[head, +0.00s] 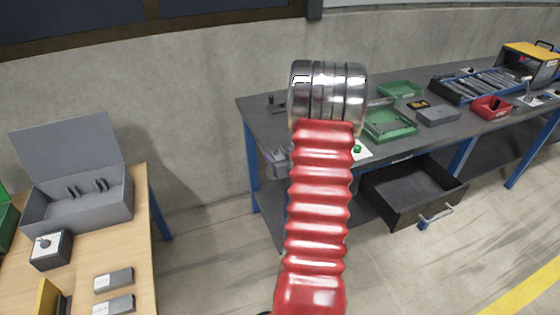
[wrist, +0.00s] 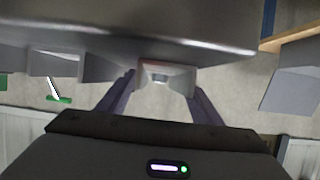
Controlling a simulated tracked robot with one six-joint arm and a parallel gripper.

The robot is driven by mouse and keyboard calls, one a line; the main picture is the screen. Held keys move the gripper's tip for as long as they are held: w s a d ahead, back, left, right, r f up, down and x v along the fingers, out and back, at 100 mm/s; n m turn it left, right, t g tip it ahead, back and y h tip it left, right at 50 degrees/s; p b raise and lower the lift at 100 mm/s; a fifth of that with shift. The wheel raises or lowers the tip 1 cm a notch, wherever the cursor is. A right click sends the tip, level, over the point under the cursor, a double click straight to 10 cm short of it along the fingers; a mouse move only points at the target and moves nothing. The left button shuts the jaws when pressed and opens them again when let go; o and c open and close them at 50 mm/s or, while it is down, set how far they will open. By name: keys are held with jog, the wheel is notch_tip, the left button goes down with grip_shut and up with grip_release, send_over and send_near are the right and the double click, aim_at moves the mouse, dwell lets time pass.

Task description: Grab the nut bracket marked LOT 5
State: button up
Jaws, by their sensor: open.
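Two small grey blocks with pale labels, the upper one (head: 113,279) and the lower one (head: 114,304), lie on the wooden table at the lower left of the head view. Their lettering is too small to read, so I cannot tell whether either is the LOT 5 nut bracket. My gripper (wrist: 158,98) shows in the wrist view with its two dark fingers apart. A small grey hollow piece (wrist: 163,76) appears between the fingers, and I cannot tell what it is. In the head view my red arm hides part of the scene and the gripper does not show.
An open grey box (head: 78,207) and a small box with a knob (head: 50,250) stand on the wooden table (head: 143,232). A dark workbench (head: 258,122) holds green trays (head: 390,126), a red bin (head: 491,107) and a tool rack. Its drawer (head: 400,200) is pulled out.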

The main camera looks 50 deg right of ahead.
jog(key=c, duration=1.2)
